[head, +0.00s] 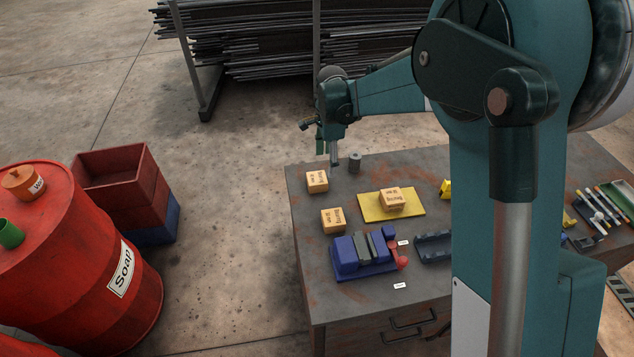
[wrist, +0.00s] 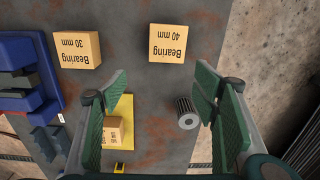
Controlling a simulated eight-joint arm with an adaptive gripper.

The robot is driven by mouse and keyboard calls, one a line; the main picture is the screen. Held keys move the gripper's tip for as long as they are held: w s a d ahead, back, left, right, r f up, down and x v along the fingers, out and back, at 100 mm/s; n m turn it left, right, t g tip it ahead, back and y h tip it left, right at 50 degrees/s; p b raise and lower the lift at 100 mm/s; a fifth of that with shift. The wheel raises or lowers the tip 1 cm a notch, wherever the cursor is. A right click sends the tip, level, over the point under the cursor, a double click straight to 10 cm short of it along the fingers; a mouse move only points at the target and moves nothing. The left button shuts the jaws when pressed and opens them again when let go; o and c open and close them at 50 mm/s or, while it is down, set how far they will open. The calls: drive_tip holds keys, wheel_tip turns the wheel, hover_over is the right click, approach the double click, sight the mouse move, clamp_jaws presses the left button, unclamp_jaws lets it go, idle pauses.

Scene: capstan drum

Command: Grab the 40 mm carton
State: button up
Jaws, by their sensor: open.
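The 40 mm carton (wrist: 168,43) is a tan box labelled "Bearing 40 mm", lying on the grey table and fully visible in the wrist view. In the head view this carton (head: 317,181) sits near the table's far left corner. My gripper (wrist: 161,72) is open and empty, its green pads wide apart. In the wrist view the carton lies beyond the fingertips, toward the top of the picture. In the head view my gripper (head: 326,150) hangs above the table's far left corner, apart from the carton; its fingers are small there.
A similar 30 mm carton (wrist: 77,50) lies beside the blue fixture (head: 362,252). A grey ribbed cylinder (wrist: 187,113) stands near the right finger. A yellow plate (head: 412,210) bears more carton material (head: 391,198). Red drums (head: 80,260) and crates (head: 125,185) stand left of the table.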

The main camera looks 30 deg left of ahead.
sight(317, 178)
drive_tip(key=a+f, duration=0.1)
drive_tip(key=s+a+f, duration=0.1)
drive_tip(key=a+f, duration=0.1)
drive_tip(key=a, duration=0.1)
drive_tip(key=shift+s+f, duration=0.25)
drive_tip(key=shift+d, duration=0.1)
drive_tip(key=shift+f, duration=1.25)
drive_tip(key=shift+f, duration=0.1)
drive_tip(key=shift+f+b, duration=0.35)
drive_tip(key=shift+f, duration=2.2)
drive_tip(key=shift+c, duration=0.5)
drive_tip(key=c, duration=1)
